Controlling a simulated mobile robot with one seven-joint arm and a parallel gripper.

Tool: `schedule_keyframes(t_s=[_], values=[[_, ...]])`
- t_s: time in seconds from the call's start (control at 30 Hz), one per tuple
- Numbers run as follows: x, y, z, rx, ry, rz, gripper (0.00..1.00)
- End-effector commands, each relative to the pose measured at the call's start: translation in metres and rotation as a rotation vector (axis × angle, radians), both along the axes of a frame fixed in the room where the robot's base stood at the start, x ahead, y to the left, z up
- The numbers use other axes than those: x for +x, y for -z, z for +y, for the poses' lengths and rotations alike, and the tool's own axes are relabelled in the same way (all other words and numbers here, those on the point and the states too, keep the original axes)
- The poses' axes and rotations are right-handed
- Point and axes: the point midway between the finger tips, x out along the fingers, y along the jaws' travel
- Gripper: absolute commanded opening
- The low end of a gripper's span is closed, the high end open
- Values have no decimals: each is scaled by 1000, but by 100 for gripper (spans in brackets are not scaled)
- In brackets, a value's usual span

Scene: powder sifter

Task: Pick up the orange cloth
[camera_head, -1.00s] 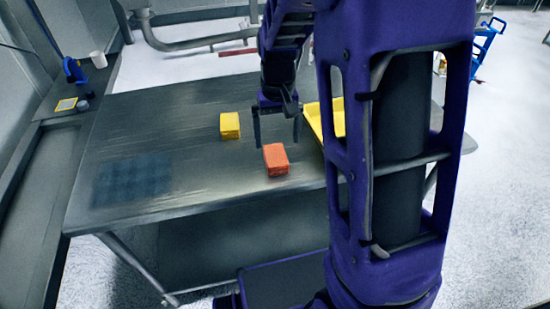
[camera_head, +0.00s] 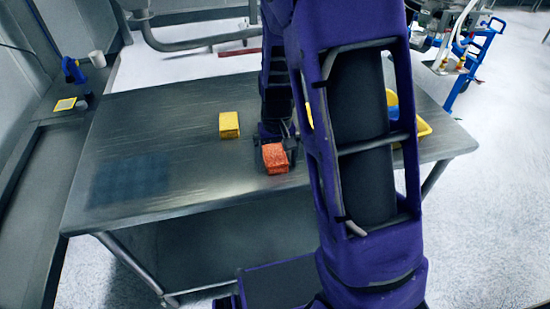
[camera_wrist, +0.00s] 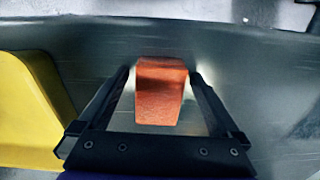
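The orange cloth (camera_head: 275,158) is a small folded block on the metal table (camera_head: 165,120), near its front edge. In the wrist view the orange cloth (camera_wrist: 160,90) lies between the two black fingers of my gripper (camera_wrist: 160,88). A gap shows on each side of the cloth, so the fingers look open around it. In the head view my gripper (camera_head: 275,153) is down at the cloth, with its fingers to either side. My arm hides part of the table behind it.
A yellow block-like cloth (camera_head: 229,125) lies to the left of the orange one. The table's left half is mostly clear.

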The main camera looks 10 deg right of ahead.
Motion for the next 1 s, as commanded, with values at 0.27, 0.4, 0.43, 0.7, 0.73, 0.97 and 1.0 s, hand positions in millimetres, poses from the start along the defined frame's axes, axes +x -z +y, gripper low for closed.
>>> schedule_keyframes(t_s=[0.27,0.4,0.43,0.7,0.73,0.97,1.0], values=[[0,0,0,0,0,0,48],[0,0,0,0,0,0,23],[0,0,0,0,0,-1,17],[0,-3,0,0,0,-2,13],[1,-5,0,0,0,-3,13],[1,-44,0,1,-1,-6,13],[1,-53,0,1,-1,-6,13]])
